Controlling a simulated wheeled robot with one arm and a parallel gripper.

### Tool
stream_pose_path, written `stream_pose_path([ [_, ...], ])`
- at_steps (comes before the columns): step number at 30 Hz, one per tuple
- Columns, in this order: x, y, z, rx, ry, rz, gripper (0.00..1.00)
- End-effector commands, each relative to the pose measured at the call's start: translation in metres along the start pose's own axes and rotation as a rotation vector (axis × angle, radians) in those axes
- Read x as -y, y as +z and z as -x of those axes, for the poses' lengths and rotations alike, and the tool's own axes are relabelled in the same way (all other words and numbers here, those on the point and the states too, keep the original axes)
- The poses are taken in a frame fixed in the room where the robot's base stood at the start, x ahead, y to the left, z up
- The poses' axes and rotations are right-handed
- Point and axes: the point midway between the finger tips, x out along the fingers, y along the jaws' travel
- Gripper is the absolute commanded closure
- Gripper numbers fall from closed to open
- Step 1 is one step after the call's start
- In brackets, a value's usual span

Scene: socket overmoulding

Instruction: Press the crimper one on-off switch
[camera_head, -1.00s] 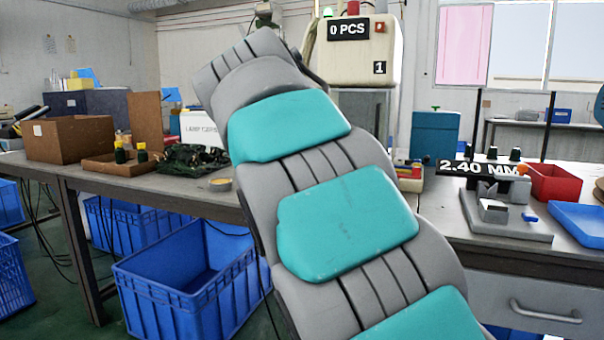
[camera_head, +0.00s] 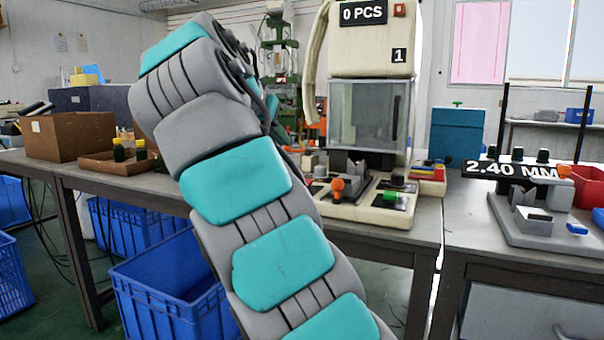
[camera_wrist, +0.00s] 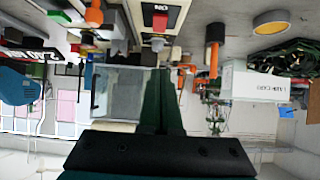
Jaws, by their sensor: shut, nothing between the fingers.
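Crimper one (camera_head: 372,45) is a cream machine marked 1, with a 0 PCS display and a clear guard, standing on the bench right of my arm. A green control (camera_head: 390,195) sits on a black plate on its base, and a red button (camera_head: 399,9) is beside the display. The wrist view is upside down and shows a red switch (camera_wrist: 160,18) on a black plate, beyond my fingertips. My gripper (camera_wrist: 163,72) is shut and empty, apparently apart from the machine. In the head view my arm hides it.
An orange-knobbed lever (camera_head: 337,185) stands on the base left of the green control. A blue box (camera_head: 457,131) and a gauge marked 2.40 MM (camera_head: 535,225) are to the right. Cardboard boxes (camera_head: 70,136) are on the left bench, with blue crates (camera_head: 170,290) below.

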Motion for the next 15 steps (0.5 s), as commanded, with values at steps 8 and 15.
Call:
stream_pose_path([
  [8,0.000,0.001,-0.003,0.001,0.001,0.001,1.00],
  [15,0.000,0.002,-0.023,0.002,0.002,0.003,1.00],
])
